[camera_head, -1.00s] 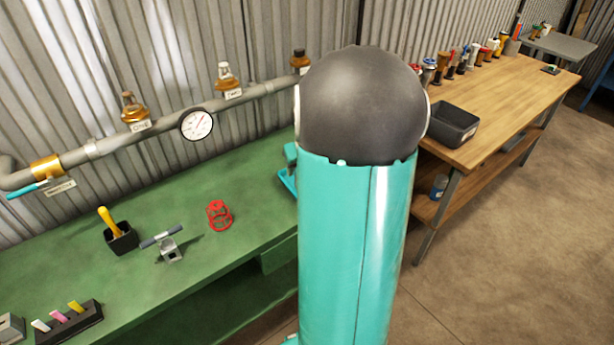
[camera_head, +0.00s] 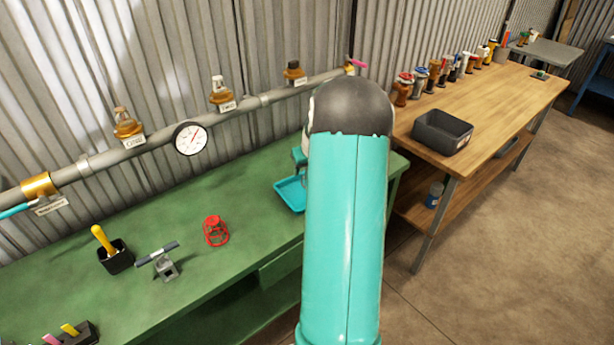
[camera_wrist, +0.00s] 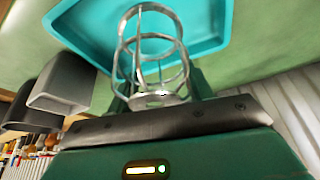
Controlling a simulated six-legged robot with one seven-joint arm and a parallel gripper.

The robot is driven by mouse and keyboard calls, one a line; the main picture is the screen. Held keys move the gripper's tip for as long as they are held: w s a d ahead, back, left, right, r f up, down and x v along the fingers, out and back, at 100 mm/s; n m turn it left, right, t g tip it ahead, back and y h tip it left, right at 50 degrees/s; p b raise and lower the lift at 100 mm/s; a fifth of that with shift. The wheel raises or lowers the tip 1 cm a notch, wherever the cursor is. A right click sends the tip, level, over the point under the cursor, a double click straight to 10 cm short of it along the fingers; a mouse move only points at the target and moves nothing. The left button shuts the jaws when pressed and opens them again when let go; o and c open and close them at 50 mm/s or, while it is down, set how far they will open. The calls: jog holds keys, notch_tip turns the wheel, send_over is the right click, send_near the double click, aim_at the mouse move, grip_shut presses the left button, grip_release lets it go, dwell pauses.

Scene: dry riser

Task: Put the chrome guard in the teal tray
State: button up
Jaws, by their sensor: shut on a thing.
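The chrome guard (camera_wrist: 140,52), a bare wire cage, shows in the wrist view. My gripper (camera_wrist: 160,90) is shut on its base end, and the cage points away from the palm. The teal tray (camera_wrist: 85,35) lies beyond the guard, which overlaps it in that view. I cannot tell how far the guard is from the tray floor. In the head view the teal tray (camera_head: 291,195) sits on the green bench, partly hidden by my arm.
A red guard (camera_head: 215,231), a small clamp-like stand (camera_head: 166,268) and a black pot with a yellow handle (camera_head: 117,258) stand on the green bench (camera_head: 225,270). A pipe with a gauge (camera_head: 189,138) runs behind. A dark bin (camera_head: 442,132) sits on the wooden table.

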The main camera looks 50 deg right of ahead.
jog(key=shift+w+d+f, duration=0.3)
jog(key=shift+d+f, duration=0.05)
jog(key=shift+f, duration=0.2)
jog(key=shift+w+d+f, duration=0.25)
jog(key=shift+d+f, duration=0.1)
jog(key=shift+f, duration=1.7)
jog(key=shift+f, duration=0.15)
jog(key=o, duration=1)
jog(key=shift+c, duration=0.2)
